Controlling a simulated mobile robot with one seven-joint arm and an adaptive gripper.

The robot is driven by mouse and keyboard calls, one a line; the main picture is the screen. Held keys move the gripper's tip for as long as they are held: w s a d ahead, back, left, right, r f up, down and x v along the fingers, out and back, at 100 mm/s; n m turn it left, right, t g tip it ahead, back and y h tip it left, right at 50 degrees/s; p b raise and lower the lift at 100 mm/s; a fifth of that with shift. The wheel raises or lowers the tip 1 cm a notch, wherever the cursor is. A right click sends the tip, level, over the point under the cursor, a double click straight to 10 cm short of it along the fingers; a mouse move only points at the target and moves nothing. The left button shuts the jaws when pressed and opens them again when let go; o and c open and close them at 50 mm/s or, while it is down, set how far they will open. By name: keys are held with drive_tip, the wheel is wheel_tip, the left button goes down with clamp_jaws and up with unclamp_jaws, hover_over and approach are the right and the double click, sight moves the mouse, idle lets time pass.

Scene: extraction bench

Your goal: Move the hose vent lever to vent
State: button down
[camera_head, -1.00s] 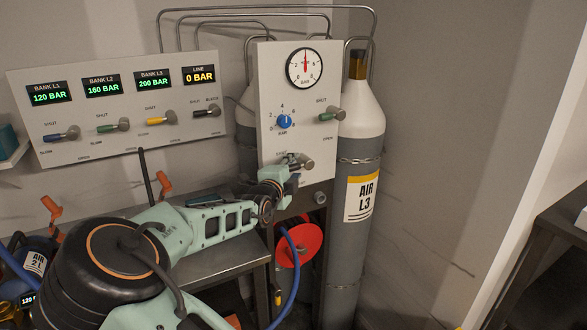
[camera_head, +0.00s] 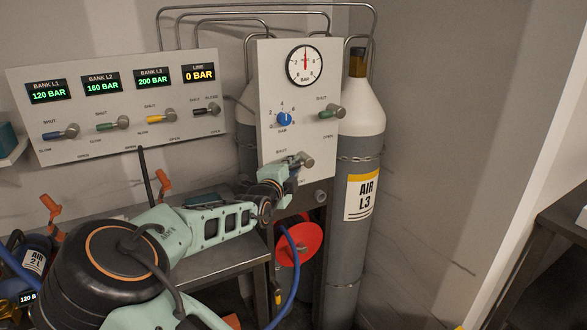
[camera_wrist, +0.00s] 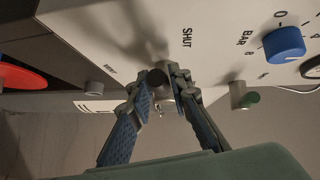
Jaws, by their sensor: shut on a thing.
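The hose vent lever (camera_head: 306,160) is on the lower part of the white regulator panel (camera_head: 268,75), with a grey metal hub and a SHUT label above it.
A green-handled lever (camera_head: 331,112) and a blue regulator knob (camera_head: 284,119) sit above on the panel. The gauge (camera_head: 304,66) is at the top. The AIR L3 cylinder (camera_head: 363,240) stands close on the right. A red disc (camera_head: 300,243) and blue hose hang below.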

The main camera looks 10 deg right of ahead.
drive_tip(key=shift+d+f+n+t+h+b, duration=0.1)
drive_tip(key=shift+f+n+t+h+b, duration=0.55)
drive_tip(key=shift+b, duration=1.85)
drive_tip(key=shift+w+d+f+n+t+y+b, duration=0.25)
drive_tip(key=shift+d+f+n+t+y+b, duration=0.45)
drive_tip(key=shift+n+t+y+b, duration=2.15)
drive_tip(key=shift+w+d+f+n+t+y+b, duration=0.2)
drive_tip(key=shift+d+f+n+t+y+b, duration=0.5)
drive_tip(key=shift+n+b, duration=3.95)
drive_tip(key=shift+w+d+f+n+t+y+b, duration=0.3)
drive_tip(key=shift+d+n+t+y+b, duration=0.55)
drive_tip(key=shift+n+t+y+b, duration=1.85)
drive_tip(key=n+g+b, duration=0.1)
drive_tip(key=b, duration=0.2)
drive_tip(key=shift+n+g, duration=0.35)
drive_tip(key=shift+g, duration=0.05)
drive_tip(key=c, duration=1.8)
unclamp_jaws()
drive_tip(key=shift+o, duration=0.2)
drive_tip(key=v, duration=1.2)
